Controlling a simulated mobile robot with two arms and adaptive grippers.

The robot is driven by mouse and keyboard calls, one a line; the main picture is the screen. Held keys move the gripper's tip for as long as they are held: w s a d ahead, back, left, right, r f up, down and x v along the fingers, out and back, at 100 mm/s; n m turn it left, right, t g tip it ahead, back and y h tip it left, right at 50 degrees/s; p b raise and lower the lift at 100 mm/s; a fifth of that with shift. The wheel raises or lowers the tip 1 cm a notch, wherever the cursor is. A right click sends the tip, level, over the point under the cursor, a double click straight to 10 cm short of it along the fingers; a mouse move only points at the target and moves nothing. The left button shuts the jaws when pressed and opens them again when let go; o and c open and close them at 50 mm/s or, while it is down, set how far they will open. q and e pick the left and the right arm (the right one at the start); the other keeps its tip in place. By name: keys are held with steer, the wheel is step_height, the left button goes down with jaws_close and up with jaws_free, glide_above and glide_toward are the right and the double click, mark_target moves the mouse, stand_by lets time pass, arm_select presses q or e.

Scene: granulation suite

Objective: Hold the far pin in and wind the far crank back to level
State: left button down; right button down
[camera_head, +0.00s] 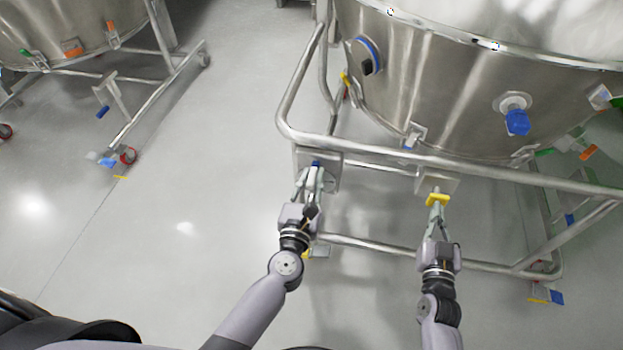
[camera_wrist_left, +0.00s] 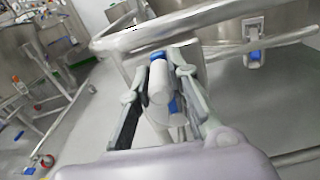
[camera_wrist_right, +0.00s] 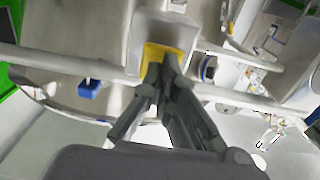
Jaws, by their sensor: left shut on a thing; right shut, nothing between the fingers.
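The crank's pale cylindrical grip (camera_wrist_left: 160,82) is between the fingers of my left gripper (camera_wrist_left: 162,75), with blue parts behind and beside it. In the head view this left gripper (camera_head: 315,175) is at the left bracket plate (camera_head: 332,172) under the tank frame's rail, and it hides most of the crank. The yellow pin (camera_head: 438,199) stands out from the right bracket plate (camera_head: 430,184). My right gripper (camera_head: 437,212) is shut and empty with its tips at the pin. The right wrist view shows the yellow pin (camera_wrist_right: 150,52) around the tips; contact is unclear.
The steel tank (camera_head: 450,85) sits above the tubular rail (camera_head: 400,155). A blue-capped fitting (camera_head: 517,121) sticks out of the tank. A second tank frame (camera_head: 150,105) stands at the upper left. The floor (camera_head: 170,200) between them is clear.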

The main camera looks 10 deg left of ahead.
arm_select(q)
steer(key=shift+a, duration=0.1)
arm_select(e)
steer(key=s, duration=0.5)
stand_by(0.5)
arm_select(q)
steer(key=c, duration=1.3)
jaws_free()
steer(key=s, duration=1)
arm_select(e)
steer(key=shift+f, duration=0.1)
